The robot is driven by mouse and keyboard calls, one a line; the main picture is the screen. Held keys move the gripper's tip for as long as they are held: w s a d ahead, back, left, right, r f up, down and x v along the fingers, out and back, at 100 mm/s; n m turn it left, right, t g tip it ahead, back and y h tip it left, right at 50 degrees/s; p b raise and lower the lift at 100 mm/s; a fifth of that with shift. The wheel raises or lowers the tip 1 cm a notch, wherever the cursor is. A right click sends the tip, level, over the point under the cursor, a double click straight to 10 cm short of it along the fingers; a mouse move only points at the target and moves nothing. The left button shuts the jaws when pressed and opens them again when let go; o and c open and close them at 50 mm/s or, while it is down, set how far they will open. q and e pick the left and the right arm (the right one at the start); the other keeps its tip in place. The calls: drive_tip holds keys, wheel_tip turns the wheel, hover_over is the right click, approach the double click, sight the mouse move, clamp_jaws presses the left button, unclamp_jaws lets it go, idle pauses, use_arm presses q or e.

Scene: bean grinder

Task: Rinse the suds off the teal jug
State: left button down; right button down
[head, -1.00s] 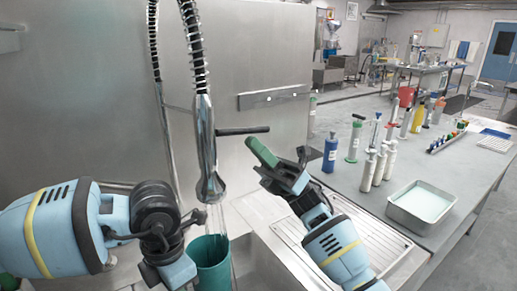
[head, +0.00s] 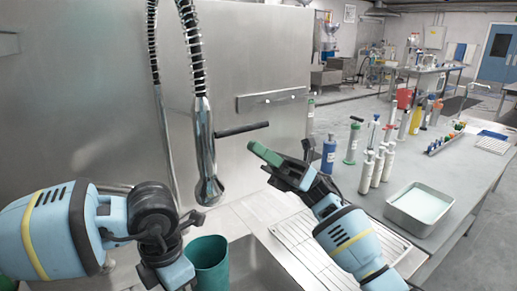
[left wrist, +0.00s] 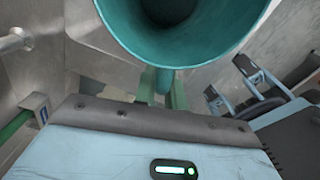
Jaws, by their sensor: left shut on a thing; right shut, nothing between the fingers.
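The teal jug (head: 208,265) is upright over the sink, below the spray head (head: 207,188). My left gripper (left wrist: 163,88) is shut on the jug's handle, between its green fingers in the left wrist view. In that view the jug (left wrist: 205,55) shows its wide mouth and dark inside; no suds show on the parts in view. No water runs from the spray head. The tap lever (head: 241,129) sticks out to the right and tilts slightly up. My right gripper (head: 265,154) is shut and empty, just below and right of the lever's end, apart from it.
The steel sink (head: 258,268) has a ribbed drainboard (head: 300,238) on its right. On the grey bench stand a blue bottle (head: 328,154), several pump cylinders and a shallow tray of pale liquid (head: 420,206). A steel back panel (head: 270,60) stands behind the tap.

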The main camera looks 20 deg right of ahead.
use_arm(q)
drive_tip(key=shift+f, duration=0.15)
use_arm(e)
drive_tip(key=s+a+f+v, duration=0.1)
drive_tip(key=v, duration=1)
drive_tip(key=shift+w+f, duration=0.3)
drive_tip(key=shift+w, duration=0.1)
drive_tip(key=shift+d, duration=0.1)
